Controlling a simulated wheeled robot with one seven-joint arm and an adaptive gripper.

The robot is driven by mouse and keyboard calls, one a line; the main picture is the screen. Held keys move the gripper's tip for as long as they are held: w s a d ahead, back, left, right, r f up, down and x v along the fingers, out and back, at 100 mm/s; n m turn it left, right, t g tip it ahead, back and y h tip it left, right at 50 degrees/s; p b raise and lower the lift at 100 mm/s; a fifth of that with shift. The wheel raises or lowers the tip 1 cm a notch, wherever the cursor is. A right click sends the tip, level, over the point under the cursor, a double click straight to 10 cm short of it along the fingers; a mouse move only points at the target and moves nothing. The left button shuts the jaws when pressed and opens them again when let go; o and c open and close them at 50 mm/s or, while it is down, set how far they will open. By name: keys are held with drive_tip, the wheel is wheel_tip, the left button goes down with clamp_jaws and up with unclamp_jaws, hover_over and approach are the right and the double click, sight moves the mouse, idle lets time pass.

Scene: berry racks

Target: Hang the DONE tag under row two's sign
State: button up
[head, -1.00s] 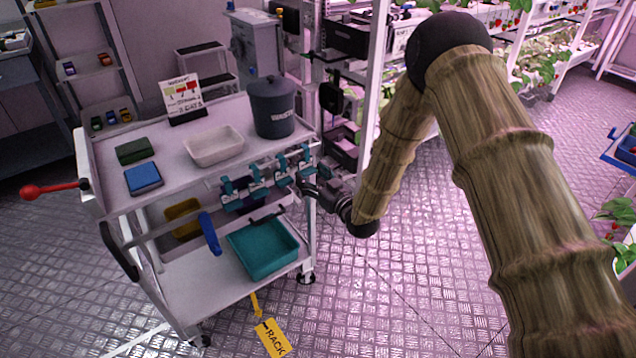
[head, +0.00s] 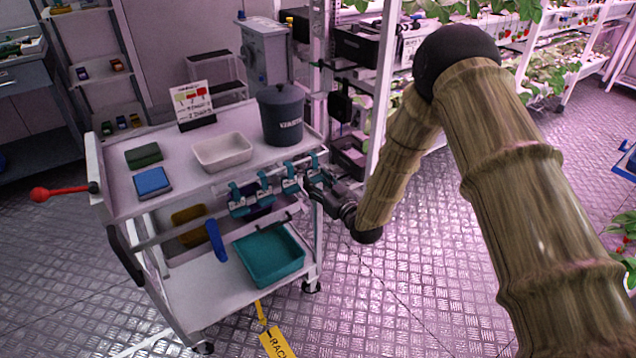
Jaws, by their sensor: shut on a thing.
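My gripper (head: 318,177) is at the right end of the cart's front rail, beside a row of teal clips (head: 290,180). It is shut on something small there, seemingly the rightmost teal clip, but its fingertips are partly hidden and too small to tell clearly. I cannot make out a DONE tag. A yellow tag lettered RACK (head: 277,343) hangs low at the cart's front, cut by the picture's bottom edge. A white sign (head: 410,48) shows on the plant rack at the back, partly behind my arm; its lettering is unreadable.
The white cart (head: 110,185) carries a WASTE bin (head: 281,115), a white tray (head: 222,152), a small sign (head: 194,101) and blue and green blocks. A teal tray (head: 268,258) sits on its lower shelf. The floor to the right is open, with plant racks beyond.

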drive_tip(key=shift+r+p, duration=0.6)
drive_tip(key=shift+r, duration=0.45)
drive_tip(key=p+v, duration=0.1)
drive_tip(key=v, duration=0.6)
idle(1.3)
idle(1.4)
drive_tip(key=s+d+r+m+t+h+p, duration=0.1)
drive_tip(key=s+d+r+m+h+p, duration=0.2)
drive_tip(key=s+d, duration=0.4)
drive_tip(key=s+d+r+m+t+h+p, duration=0.2)
drive_tip(key=s+d+r+m+h+p, duration=0.1)
drive_tip(key=d, duration=0.6)
drive_tip(key=s+m+h+p, duration=0.1)
drive_tip(key=s+h+p, duration=0.1)
drive_tip(key=s+h, duration=0.1)
drive_tip(key=shift+s+d+r+h, duration=0.25)
drive_tip(key=shift+s+h, duration=0.15)
drive_tip(key=shift+h, duration=0.4)
